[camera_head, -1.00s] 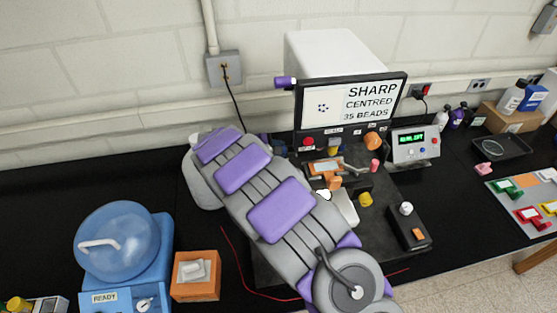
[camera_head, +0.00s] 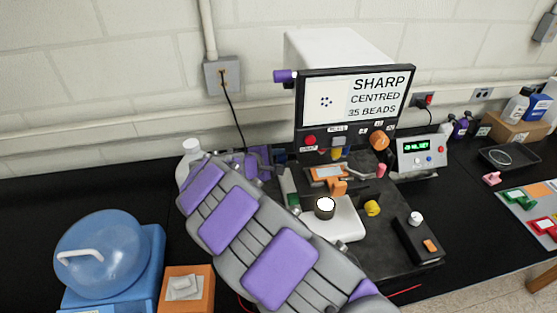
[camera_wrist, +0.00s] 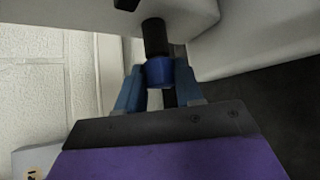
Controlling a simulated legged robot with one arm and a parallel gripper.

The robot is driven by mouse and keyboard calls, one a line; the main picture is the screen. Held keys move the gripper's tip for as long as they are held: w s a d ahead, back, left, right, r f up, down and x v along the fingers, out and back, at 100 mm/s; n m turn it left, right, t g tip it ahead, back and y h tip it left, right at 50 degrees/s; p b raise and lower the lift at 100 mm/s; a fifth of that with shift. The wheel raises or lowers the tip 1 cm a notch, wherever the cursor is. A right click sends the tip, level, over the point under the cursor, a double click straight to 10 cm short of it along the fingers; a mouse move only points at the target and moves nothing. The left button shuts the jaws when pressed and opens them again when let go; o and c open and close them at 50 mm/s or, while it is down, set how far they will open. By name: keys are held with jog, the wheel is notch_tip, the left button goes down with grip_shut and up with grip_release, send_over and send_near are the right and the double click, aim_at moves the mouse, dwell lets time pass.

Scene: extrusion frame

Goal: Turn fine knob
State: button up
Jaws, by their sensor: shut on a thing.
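In the wrist view, my gripper (camera_wrist: 159,66) has its two blue-grey fingers on either side of a blue knob (camera_wrist: 160,73). It is shut on this knob, at the end of a black shaft (camera_wrist: 155,38) under a pale housing. No mark on the knob shows how far it is turned. In the head view my arm reaches to the left side of the microscope, and the knob and fingertips are hidden there. The screen (camera_head: 355,97) reads "SHARP CENTRED 35 BEADS" beside a cluster of dark dots.
An orange knob (camera_head: 379,139) sits under the screen. A blue domed machine (camera_head: 110,255) and an orange box (camera_head: 187,289) stand at the left. A control box (camera_head: 422,153) stands right.

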jog(key=o, duration=0.6)
jog(key=shift+a, duration=0.1)
jog(key=o, duration=0.4)
jog(key=shift+a, duration=0.2)
jog(key=shift+d, duration=0.1)
jog(key=shift+s, duration=0.1)
jog(key=shift+s+r, duration=0.15)
jog(key=shift+s, duration=0.05)
jog(key=p+v, duration=0.2)
jog(key=v, duration=1.4)
jog(key=shift+s+a+r, duration=0.1)
jog(key=shift+s+a, duration=0.1)
jog(key=shift+a, duration=0.2)
